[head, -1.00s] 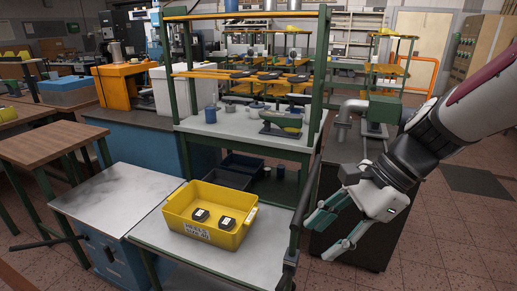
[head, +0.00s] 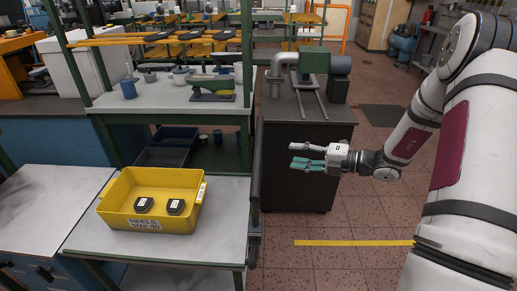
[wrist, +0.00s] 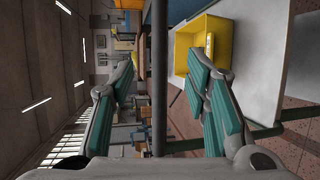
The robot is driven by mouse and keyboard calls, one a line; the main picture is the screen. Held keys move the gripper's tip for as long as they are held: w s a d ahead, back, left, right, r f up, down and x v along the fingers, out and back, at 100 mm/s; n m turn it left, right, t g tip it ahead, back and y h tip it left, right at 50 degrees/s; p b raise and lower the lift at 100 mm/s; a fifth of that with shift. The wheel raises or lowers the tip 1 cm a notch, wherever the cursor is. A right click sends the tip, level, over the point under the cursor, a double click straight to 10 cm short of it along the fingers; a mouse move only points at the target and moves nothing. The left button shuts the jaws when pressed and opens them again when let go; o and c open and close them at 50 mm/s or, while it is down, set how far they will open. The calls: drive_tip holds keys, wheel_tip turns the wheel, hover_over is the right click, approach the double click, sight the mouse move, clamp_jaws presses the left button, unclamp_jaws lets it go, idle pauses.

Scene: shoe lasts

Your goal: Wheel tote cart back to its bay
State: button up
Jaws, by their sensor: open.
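The tote cart (head: 85,235) has a pale top and a green frame, and stands at lower left in the head view. A yellow tote (head: 120,219) labelled HEELS sits on it, holding two dark pieces. A dark bar (head: 254,205) runs along the cart's right end. My gripper (head: 300,155) is open and empty to the right of that bar, pointing left. In the sideways wrist view, the bar (wrist: 159,95) crosses the space between my open fingers (wrist: 161,70), apart from them. The yellow tote (wrist: 183,50) shows beyond. The cart's wheels are hidden.
A green-framed bench (head: 165,98) with tools and shelves stands behind the cart. A dark machine cabinet (head: 300,175) stands behind my gripper. A yellow floor strip (head: 352,243) crosses clear tiled floor at lower right. A blue cabinet (head: 30,225) adjoins the cart's left.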

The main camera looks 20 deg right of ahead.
sight(259, 150)
drive_tip(key=x, duration=1.3)
drive_tip(key=shift+w+a, duration=0.2)
clamp_jaws()
